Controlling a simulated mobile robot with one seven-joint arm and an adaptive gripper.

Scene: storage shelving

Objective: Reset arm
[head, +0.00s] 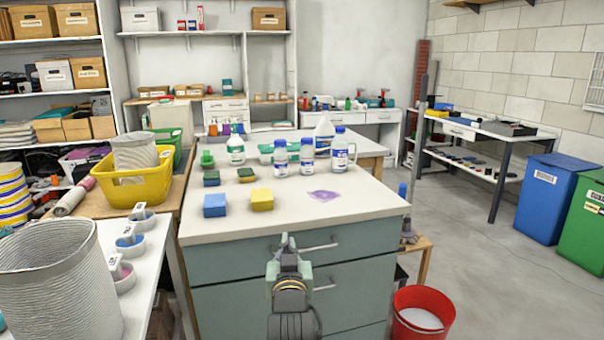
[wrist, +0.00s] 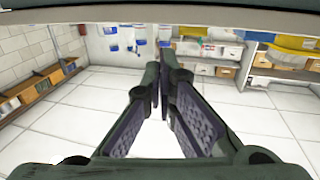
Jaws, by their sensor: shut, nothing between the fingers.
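My gripper (head: 285,241) is in front of the drawers of the grey-green cabinet (head: 235,284), below the edge of its white top. It is shut and empty. In the wrist view my gripper's two dark fingers (wrist: 165,95) come together near the middle. The wrist view looks across the tiled floor, with shelving at the far side.
On the counter stand a blue sponge (head: 215,205), a yellow sponge (head: 262,199), a purple cloth (head: 324,195) and several bottles. A yellow basket (head: 125,190) is at left. A red bucket (head: 422,312) stands right of the cabinet. Floor at right is open.

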